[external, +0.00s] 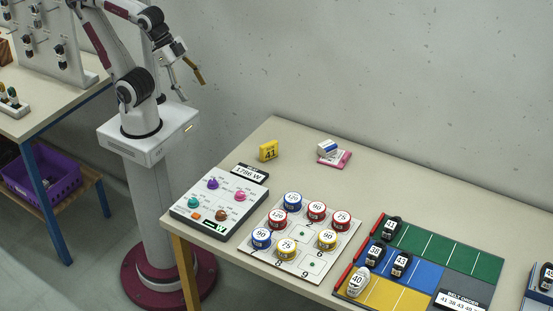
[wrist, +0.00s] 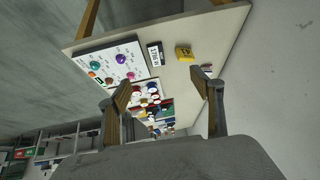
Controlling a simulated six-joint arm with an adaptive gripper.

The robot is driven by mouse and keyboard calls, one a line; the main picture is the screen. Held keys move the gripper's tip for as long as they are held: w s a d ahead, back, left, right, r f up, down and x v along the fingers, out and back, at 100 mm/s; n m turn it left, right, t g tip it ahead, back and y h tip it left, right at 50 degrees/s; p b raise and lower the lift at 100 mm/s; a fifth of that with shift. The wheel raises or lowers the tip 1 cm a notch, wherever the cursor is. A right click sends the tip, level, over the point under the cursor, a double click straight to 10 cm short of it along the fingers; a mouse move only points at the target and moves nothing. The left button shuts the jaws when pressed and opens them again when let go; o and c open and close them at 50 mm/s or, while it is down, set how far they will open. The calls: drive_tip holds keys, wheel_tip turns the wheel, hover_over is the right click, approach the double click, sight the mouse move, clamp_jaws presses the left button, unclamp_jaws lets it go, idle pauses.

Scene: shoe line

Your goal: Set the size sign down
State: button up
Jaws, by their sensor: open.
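The size sign, a small yellow block marked 41 (external: 268,151), stands upright on the table near its back left edge. It also shows in the wrist view as a yellow block (wrist: 184,54), past my fingertips. My gripper (external: 190,77) is open and empty, raised above my base and well to the left of the sign. In the wrist view my two fingers (wrist: 162,95) are spread apart with nothing between them.
A control panel with colored knobs (external: 241,214), a black label (external: 250,173), a board of numbered round tins (external: 336,218) and a colored mat with numbered shoes (external: 432,268) cover the table front. A white-and-blue block on a pink pad (external: 341,159) lies right of the sign. The back right is clear.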

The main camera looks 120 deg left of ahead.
drive_tip(key=shift+g+h, duration=0.3)
drive_tip(key=shift+h, duration=0.2)
drive_tip(key=s+d, duration=0.2)
drive_tip(key=d, duration=0.1)
drive_tip(key=shift+s, duration=0.35)
idle(0.5)
